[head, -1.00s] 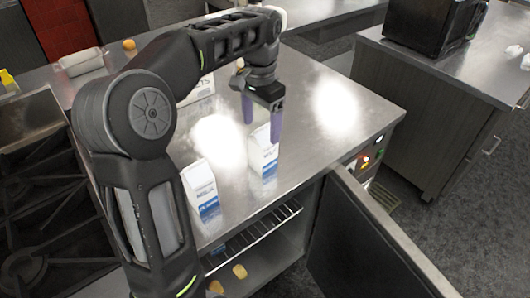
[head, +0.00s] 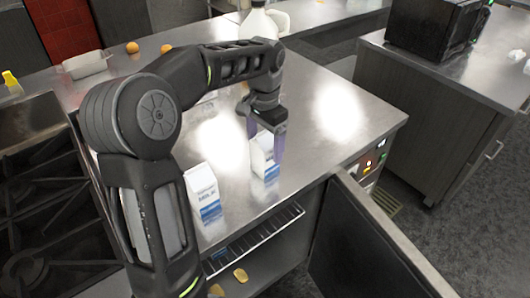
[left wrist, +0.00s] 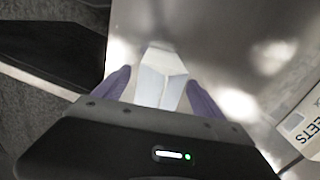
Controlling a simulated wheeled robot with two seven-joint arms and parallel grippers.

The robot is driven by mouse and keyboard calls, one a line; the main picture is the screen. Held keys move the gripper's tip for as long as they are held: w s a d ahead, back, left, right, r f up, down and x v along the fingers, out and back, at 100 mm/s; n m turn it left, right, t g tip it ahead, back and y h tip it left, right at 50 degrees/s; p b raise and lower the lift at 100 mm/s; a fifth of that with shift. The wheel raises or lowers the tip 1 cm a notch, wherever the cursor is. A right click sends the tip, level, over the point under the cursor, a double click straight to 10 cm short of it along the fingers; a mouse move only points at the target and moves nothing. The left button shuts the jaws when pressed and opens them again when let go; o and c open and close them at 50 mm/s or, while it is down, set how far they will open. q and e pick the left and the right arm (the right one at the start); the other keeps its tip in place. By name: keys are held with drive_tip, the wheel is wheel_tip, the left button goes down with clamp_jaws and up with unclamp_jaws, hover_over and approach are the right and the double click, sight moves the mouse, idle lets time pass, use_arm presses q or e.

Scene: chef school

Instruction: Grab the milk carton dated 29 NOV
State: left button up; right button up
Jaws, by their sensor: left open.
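Two white and blue milk cartons stand upright on the steel counter. The left carton (head: 204,194) is near the counter's front edge in the head view. The right carton (head: 263,160) is farther back, with the fingers of my left gripper (head: 265,147) around its upper part. In the left wrist view the right carton (left wrist: 160,80) lies between the two purple fingers of the left gripper (left wrist: 158,88), with small gaps on both sides. The left gripper is open. The dates on the cartons are too small to read. My right gripper is not in view.
The steel counter (head: 325,120) has free room at right. A cabinet door (head: 375,245) stands open below it, beside a wire shelf (head: 255,238). A stove (head: 50,215) is at left. A white jug (head: 258,22) stands behind my arm. A box marked SWEETS (left wrist: 303,125) shows in the left wrist view.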

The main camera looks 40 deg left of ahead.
use_arm(q)
drive_tip(key=shift+f, duration=1.3)
drive_tip(key=shift+c, duration=0.2)
clamp_jaws()
